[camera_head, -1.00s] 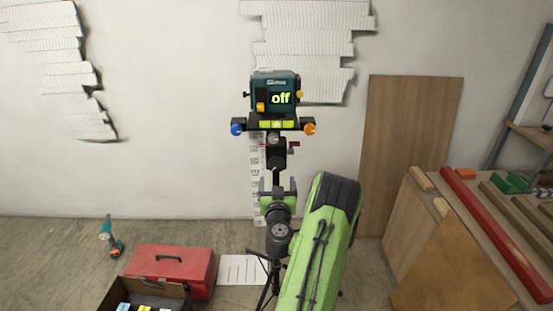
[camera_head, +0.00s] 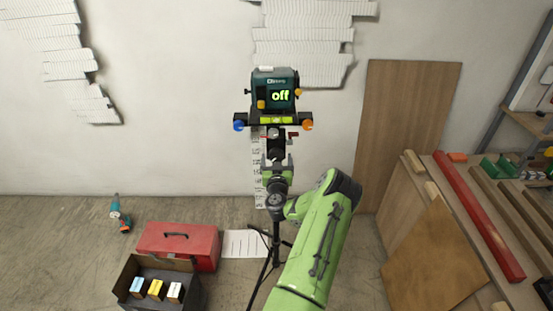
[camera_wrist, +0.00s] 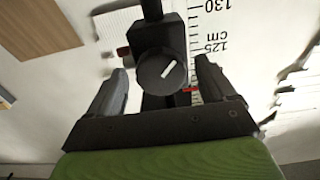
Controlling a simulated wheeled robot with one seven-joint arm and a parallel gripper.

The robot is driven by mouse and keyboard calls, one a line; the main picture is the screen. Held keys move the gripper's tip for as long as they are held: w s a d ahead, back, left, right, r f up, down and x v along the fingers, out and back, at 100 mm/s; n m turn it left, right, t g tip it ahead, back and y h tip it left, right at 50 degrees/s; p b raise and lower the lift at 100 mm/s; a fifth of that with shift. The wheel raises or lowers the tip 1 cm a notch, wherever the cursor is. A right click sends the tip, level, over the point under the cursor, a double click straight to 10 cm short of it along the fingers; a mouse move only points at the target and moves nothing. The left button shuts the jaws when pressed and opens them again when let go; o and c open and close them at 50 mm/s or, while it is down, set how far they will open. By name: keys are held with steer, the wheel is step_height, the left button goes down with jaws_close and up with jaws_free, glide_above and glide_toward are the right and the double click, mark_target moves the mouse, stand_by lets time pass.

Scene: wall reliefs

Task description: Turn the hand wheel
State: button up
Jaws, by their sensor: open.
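The hand wheel (camera_wrist: 161,69) is a round black knob with a white line, in the middle of the wrist view. It sits on a black column clamp. My gripper (camera_wrist: 162,76) is open, with one finger on each side of the knob and visible gaps to it. In the head view, my gripper (camera_head: 277,162) is just below and in front of the clamp (camera_head: 274,148), and the knob's face is hard to make out. Above it stands a teal laser device (camera_head: 274,85) showing "off", on a mount with a yellow-green bubble level (camera_head: 276,119).
A tripod (camera_head: 276,245) stands below my gripper. A marked scale (camera_wrist: 208,45) is on the wall behind. A red toolbox (camera_head: 180,243) and a dark box (camera_head: 130,270) lie at left. A brown board (camera_head: 408,130) leans at right beside a workbench (camera_head: 475,230).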

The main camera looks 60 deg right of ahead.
steer(key=c, duration=1.1)
steer(key=shift+o, duration=0.2)
steer(key=shift+m, duration=0.3)
